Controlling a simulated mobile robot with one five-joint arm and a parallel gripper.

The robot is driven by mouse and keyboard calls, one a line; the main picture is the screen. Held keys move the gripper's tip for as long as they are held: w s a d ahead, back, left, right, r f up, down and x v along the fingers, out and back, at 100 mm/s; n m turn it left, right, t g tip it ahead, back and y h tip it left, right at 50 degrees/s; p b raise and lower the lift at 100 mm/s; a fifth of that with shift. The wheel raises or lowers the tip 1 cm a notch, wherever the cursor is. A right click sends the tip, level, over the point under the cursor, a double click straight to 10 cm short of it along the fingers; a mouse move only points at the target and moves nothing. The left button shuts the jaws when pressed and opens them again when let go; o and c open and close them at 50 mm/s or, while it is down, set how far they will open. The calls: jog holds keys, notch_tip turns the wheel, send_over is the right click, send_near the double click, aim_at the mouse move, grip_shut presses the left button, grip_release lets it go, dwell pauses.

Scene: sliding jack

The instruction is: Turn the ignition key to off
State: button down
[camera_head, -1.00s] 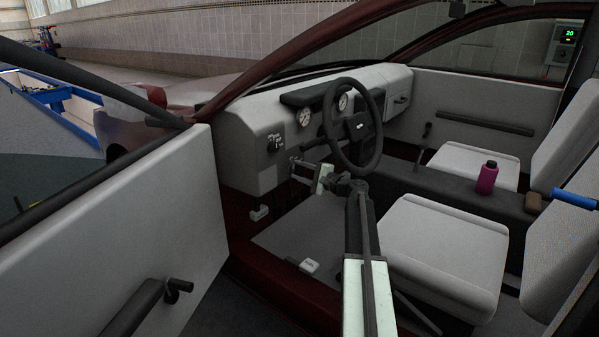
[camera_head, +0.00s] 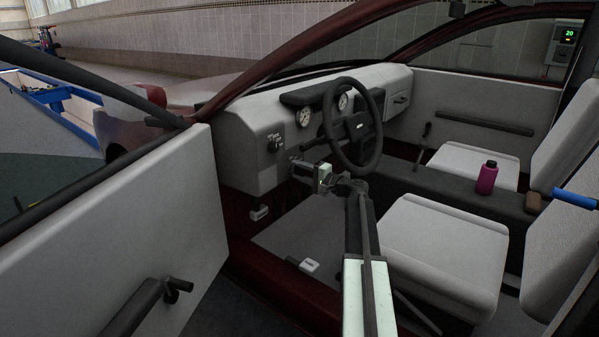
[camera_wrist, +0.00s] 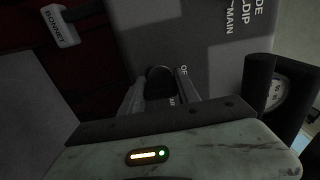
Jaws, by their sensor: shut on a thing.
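The ignition key (camera_wrist: 160,80) is a dark rounded piece on the grey dash panel in the wrist view. Partly hidden white letters stand beside it, one group beginning "OF". My gripper (camera_wrist: 160,88) has one finger on each side of the key and is shut on it. Which mark the key points at cannot be told. In the head view my gripper (camera_head: 303,170) reaches the dash below and left of the steering wheel (camera_head: 352,125); the key is too small to make out there.
The lamp switch (camera_head: 274,144) is on the dash to the left. The bonnet lever (camera_wrist: 60,26) is in the wrist view's upper left. The steering wheel rim is close to my wrist. The open door (camera_head: 120,225) stands left, and the driver's seat (camera_head: 445,250) lies right.

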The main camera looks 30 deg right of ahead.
aim_at(304, 172)
jog(key=c, duration=0.9)
grip_release()
jog(key=v, duration=0.7)
jog(key=shift+s+d, duration=0.15)
jog(key=shift+s, duration=0.25)
